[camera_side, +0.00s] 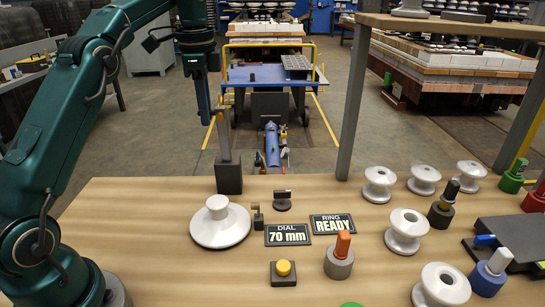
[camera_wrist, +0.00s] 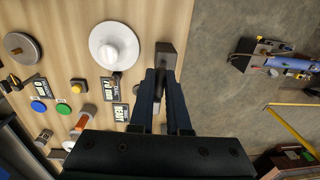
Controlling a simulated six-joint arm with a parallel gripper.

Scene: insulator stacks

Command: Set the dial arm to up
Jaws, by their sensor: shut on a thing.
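The dial arm (camera_side: 224,145) is a slim grey post with a brownish top, rising from a dark block (camera_side: 229,178) at the table's back edge. It stands nearly upright, with its top leaning slightly left. My gripper (camera_side: 207,112) points down at the arm's upper part from above. In the wrist view my gripper (camera_wrist: 161,100) has its two dark fingers on either side of the grey arm (camera_wrist: 160,86), shut on it. The block also shows there (camera_wrist: 168,52). The contact is partly hidden by the fingers. A sign (camera_side: 288,235) reads "DIAL 70 mm".
A white insulator disc (camera_side: 220,228) lies just in front of the block. A yellow button (camera_side: 284,268), an orange-topped peg (camera_side: 342,246) and several white insulators stand farther right. A shelf post (camera_side: 354,100) rises right of my gripper. A "RING READY" sign (camera_side: 332,224) lies flat.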

